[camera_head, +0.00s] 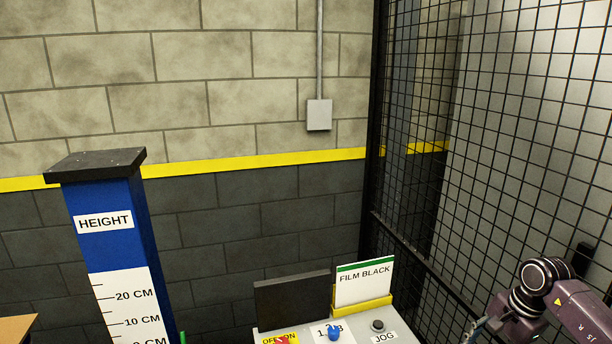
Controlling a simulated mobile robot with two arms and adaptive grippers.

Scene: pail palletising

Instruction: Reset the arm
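One of my arms (545,295) comes in at the lower right corner, with dark purple-grey links and a black joint. Its gripper is not clearly visible; only a small metallic part shows at the bottom edge. My other arm and gripper are out of the picture.
A blue post (108,225) with a HEIGHT scale stands at left. A control panel (350,336) at bottom centre carries a red switch (283,341), a blue knob (334,333), a JOG button (378,325) and a FILM BLACK card (364,284). A wire mesh fence (500,150) runs along the right.

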